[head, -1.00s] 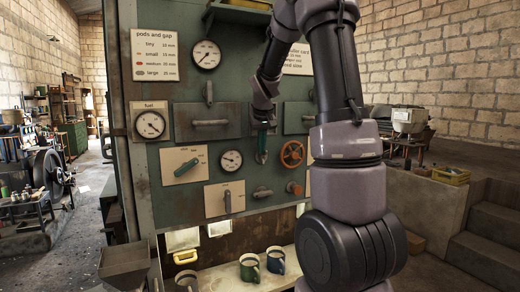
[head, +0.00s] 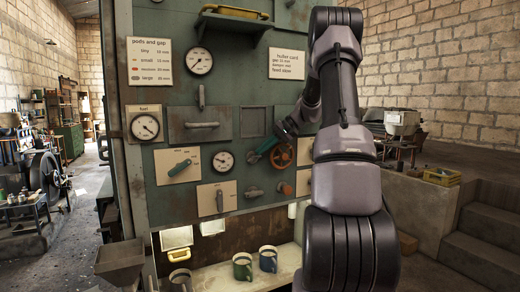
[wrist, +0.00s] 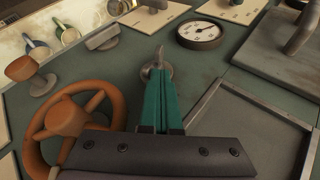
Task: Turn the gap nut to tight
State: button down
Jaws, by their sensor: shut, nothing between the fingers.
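My gripper (head: 256,157) is shut and empty, with its teal fingers together in front of the green panel (head: 165,225). In the wrist view the fingers (wrist: 160,82) point at a small grey metal fitting (wrist: 158,62) with a round base and a short stem. I cannot tell if they touch it. No legible label marks the gap nut, so I cannot tell if this fitting is it. An orange handwheel (wrist: 72,120) is left of the fingers; in the head view the wheel (head: 281,156) is right of them.
A grey T-handle (head: 254,191) and an orange knob (head: 284,189) sit below the wheel. A gauge (head: 223,160) and a teal lever (head: 180,167) are to the left. Mugs (head: 243,267) stand on the shelf below. An empty recessed frame (wrist: 250,125) lies right of my fingers.

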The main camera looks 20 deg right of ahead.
jog(key=shift+d+f+y, duration=0.3)
jog(key=shift+d+y, duration=0.05)
jog(key=shift+y, duration=0.55)
jog(key=shift+d+f, duration=0.15)
jog(key=shift+f, duration=0.1)
jog(key=s+d+r, duration=0.1)
jog(key=s+d, duration=0.2)
jog(key=d, duration=0.4)
jog(key=s+d+r, duration=0.2)
jog(key=s+d, duration=0.1)
jog(key=d, duration=0.4)
jog(key=shift+s+d, duration=0.3)
jog(key=shift+s, duration=0.1)
